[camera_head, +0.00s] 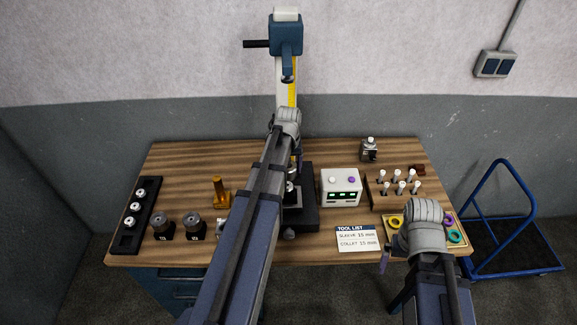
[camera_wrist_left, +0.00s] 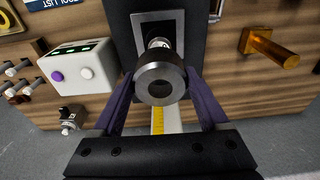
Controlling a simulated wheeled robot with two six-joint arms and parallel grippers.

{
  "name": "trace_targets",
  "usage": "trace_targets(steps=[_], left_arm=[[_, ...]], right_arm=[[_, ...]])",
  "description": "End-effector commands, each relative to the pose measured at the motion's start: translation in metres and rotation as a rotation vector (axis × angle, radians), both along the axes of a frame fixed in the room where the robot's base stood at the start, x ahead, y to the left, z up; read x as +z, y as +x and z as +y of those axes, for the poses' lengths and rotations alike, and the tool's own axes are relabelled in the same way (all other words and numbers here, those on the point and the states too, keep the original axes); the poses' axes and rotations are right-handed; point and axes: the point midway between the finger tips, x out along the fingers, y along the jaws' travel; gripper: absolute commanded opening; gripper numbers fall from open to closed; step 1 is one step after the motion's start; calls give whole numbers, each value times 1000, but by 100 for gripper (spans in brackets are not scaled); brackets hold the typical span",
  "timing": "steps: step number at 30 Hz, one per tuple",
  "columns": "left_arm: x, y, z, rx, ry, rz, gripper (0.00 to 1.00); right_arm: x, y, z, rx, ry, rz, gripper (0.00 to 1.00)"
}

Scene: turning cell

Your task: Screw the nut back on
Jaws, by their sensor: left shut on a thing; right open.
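In the left wrist view a dark, thick-walled round nut (camera_wrist_left: 143,74) sits between the purple fingers of my left gripper (camera_wrist_left: 160,88), which is shut on it. A silver holder (camera_wrist_left: 159,43) shows just behind the nut, over the square plate on the press base (camera_wrist_left: 125,40). I cannot tell whether the nut touches the holder's thread. In the head view my left gripper (camera_head: 297,158) is at the press column, partly hidden by its own arm. My right gripper (camera_head: 385,261) is open near the table's front right edge, mostly hidden by its wrist.
The press (camera_head: 286,36) rises behind my left arm. A white control box (camera_head: 341,187) stands close to the right of its base. Further right are a wooden rack (camera_head: 378,205) of several holders and a tray of coloured rings (camera_head: 455,236). A brass post (camera_head: 219,194) stands left.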

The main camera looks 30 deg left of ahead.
Motion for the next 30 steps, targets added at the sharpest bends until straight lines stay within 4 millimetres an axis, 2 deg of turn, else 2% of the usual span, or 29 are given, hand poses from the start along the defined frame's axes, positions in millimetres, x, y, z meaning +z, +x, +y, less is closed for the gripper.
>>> trace_targets(steps=[30], left_arm=[[-49,0,0,0,0,0,12]], right_arm=[[-49,0,0,-1,0,-2,100]])
